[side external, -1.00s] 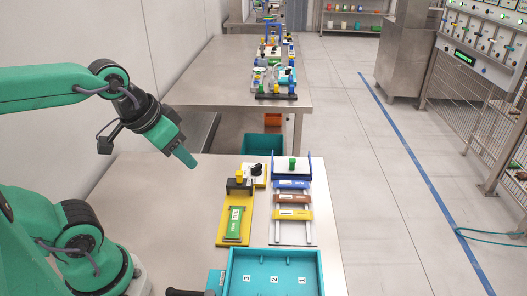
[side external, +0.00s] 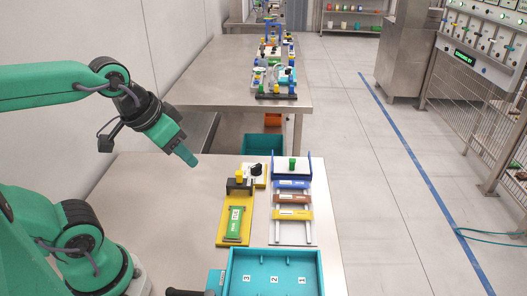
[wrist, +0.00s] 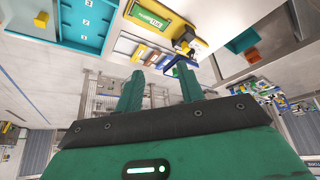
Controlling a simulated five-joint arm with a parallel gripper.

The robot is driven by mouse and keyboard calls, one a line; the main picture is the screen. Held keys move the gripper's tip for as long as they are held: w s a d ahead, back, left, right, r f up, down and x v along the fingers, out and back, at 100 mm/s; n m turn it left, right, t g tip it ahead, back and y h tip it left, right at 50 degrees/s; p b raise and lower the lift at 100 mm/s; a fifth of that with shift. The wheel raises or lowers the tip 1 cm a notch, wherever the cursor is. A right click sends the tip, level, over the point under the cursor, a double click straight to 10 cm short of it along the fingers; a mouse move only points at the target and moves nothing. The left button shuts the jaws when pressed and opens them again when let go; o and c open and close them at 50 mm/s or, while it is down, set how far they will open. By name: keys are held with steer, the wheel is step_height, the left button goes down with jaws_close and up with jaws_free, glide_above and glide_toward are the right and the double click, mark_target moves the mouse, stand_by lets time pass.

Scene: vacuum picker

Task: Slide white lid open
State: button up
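A small white piece (side external: 248,168) with a black part on it sits behind the yellow board; I cannot tell for sure whether it is the white lid. In the wrist view a white piece with a black part (wrist: 199,46) shows beyond the yellow board, small and tilted. My gripper (side external: 189,160) hangs in the air over the table, left of the boards and apart from them. In the wrist view its two green fingers (wrist: 160,88) stand apart with nothing between them.
The yellow board (side external: 224,230) carries a green labelled piece (side external: 235,221). Right of it is a rack with blue, brown and yellow bars (side external: 292,199). A teal tray (side external: 233,283) with numbered compartments is in front. The table's left side is clear.

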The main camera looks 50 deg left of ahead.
steer(key=w+r+n+g, duration=0.2)
steer(key=w+r, duration=0.1)
steer(key=w, duration=0.7)
steer(key=n+g, duration=0.3)
steer(key=n, duration=0.4)
glide_above(292, 161)
steer(key=f, duration=1.5)
steer(key=shift+s+d+f, duration=0.1)
steer(key=shift+s+f, duration=0.15)
steer(key=shift+f, duration=0.1)
steer(key=shift+w+f+g, duration=0.25)
steer(key=shift+f+g, duration=0.05)
steer(key=shift+f, duration=0.1)
steer(key=shift+f, duration=0.1)
steer(key=shift+f, duration=3.8)
steer(key=shift+c, duration=0.2)
